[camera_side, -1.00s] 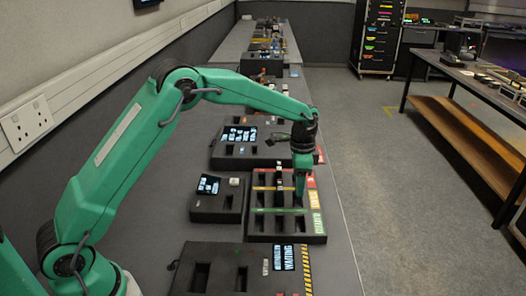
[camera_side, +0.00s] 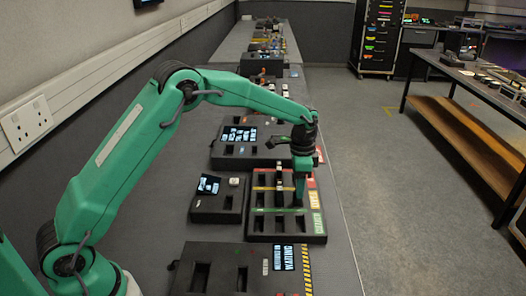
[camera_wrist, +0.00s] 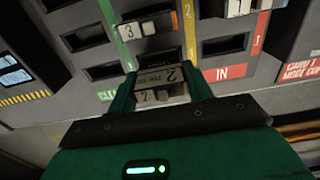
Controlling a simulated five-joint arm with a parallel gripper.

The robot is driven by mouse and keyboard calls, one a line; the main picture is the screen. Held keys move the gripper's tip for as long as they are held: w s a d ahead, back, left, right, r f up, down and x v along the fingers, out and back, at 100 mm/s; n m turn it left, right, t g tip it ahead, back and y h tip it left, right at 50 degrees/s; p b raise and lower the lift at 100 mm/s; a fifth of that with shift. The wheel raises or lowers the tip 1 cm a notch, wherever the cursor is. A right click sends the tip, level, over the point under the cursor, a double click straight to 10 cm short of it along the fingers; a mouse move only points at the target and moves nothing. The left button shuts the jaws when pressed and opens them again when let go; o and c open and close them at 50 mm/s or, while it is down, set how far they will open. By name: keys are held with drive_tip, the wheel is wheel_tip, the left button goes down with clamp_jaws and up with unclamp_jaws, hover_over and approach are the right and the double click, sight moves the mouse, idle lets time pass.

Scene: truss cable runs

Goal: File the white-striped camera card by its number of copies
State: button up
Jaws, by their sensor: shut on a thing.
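My gripper (camera_side: 299,202) is low over the dark sorting tray (camera_side: 315,239), at its right side, with the fingers pointing down. In the wrist view my gripper (camera_wrist: 160,75) is shut on a grey-beige card (camera_wrist: 158,80) marked with a 2. I cannot make out a white stripe on it. The tray has dark slots in rows marked red, yellow and green; a red IN label (camera_wrist: 225,72) lies just right of the held card. Whether the card's lower end is in a slot is hidden.
A card marked 3 (camera_wrist: 130,30) and one marked 1 (camera_wrist: 237,8) stand in the tray. A small dark box with a screen (camera_side: 208,185) is left of the tray. A slotted panel with a lit display (camera_side: 291,259) is in front. The floor at right is clear.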

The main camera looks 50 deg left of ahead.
drive_tip(key=shift+f, duration=1.15)
idle(1.8)
drive_tip(key=o, duration=1.5)
drive_tip(key=shift+c, duration=0.2)
drive_tip(key=shift+r, duration=0.15)
drive_tip(key=shift+r, duration=3.6)
